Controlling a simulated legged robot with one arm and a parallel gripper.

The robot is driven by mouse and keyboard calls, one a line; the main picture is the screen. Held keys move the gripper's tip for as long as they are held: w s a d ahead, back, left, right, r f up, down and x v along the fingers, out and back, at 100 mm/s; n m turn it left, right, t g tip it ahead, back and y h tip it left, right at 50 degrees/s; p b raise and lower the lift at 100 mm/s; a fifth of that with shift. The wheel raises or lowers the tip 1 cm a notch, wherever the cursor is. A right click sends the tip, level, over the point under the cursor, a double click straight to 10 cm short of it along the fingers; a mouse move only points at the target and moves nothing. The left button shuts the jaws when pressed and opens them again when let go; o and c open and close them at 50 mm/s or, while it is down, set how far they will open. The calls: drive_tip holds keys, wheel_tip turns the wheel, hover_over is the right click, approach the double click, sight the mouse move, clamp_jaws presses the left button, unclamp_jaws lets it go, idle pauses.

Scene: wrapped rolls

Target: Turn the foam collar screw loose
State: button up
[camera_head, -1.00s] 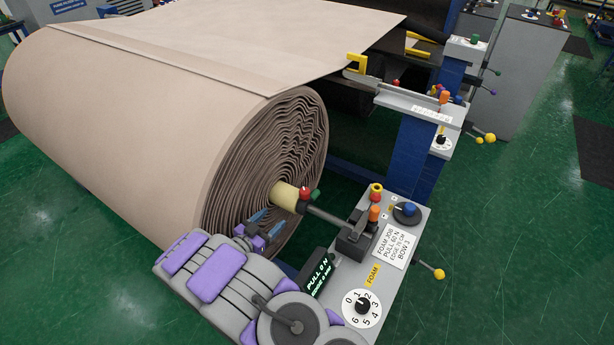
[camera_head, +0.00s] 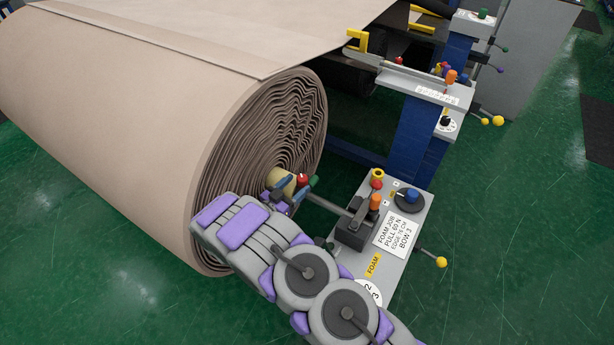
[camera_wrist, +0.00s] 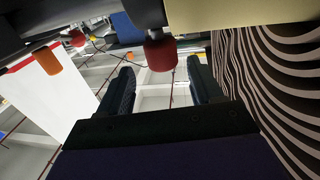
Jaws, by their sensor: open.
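A red knob (camera_head: 303,180), which looks like the collar screw, sits on the shaft beside the pale core (camera_head: 281,180) of the foam roll. My gripper (camera_head: 283,189) is at the core end, just left of the red knob, partly hidden by my arm. In the wrist view my gripper (camera_wrist: 161,76) is open. The red knob (camera_wrist: 160,53) shows ahead, between the two dark fingertips. The fingers are not closed on it, and whether either touches it I cannot tell.
The big beige foam roll (camera_head: 130,130) is close on the left; its layered end also fills the right of the wrist view. The shaft rests on a dark block (camera_head: 355,228) on the grey panel (camera_head: 410,238), which carries knobs and a label. Green floor is open at lower right.

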sight(305, 175)
drive_tip(key=x, duration=0.4)
drive_tip(key=shift+w+a+f+b, duration=0.15)
drive_tip(key=shift+w+a+b, duration=0.15)
drive_tip(key=shift+w, duration=0.15)
drive_tip(key=shift+w+d, duration=0.2)
drive_tip(key=shift+d, duration=0.3)
drive_tip(key=shift+w+d, duration=0.2)
drive_tip(key=shift+d, duration=0.3)
drive_tip(key=shift+a, duration=0.5)
drive_tip(key=c, duration=0.4)
drive_tip(key=shift+d, duration=0.15)
drive_tip(key=c, duration=0.6)
